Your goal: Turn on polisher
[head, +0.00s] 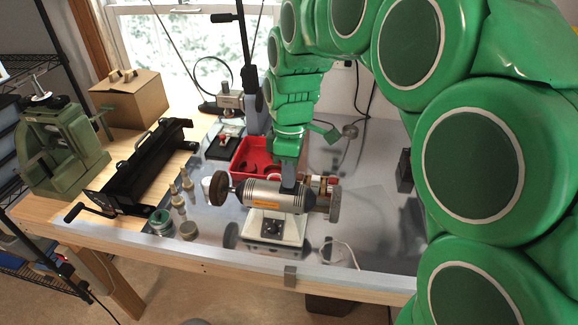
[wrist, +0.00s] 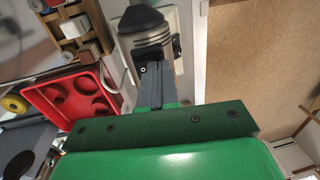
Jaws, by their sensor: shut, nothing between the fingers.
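The polisher (head: 262,197) stands on the grey work surface near the table's front edge. It has a silver motor body, a brown wheel on its left, a grey wheel on its right, and a white base with a dark control knob (head: 270,228) on the front. My gripper (head: 288,187) points down with its fingers shut and empty, at the back and top of the motor's right half; I cannot tell whether they touch it. In the wrist view, my shut fingers (wrist: 154,72) reach toward the silver and black polisher body (wrist: 150,44). The knob is not discernible there.
A red tray (head: 243,147) lies behind the polisher. Small tan cones (head: 187,181) and tins (head: 161,222) stand to its left, before a black machine (head: 145,172). A green press (head: 62,150) and cardboard box (head: 128,97) stand farther left. Surface right of the polisher is mostly clear.

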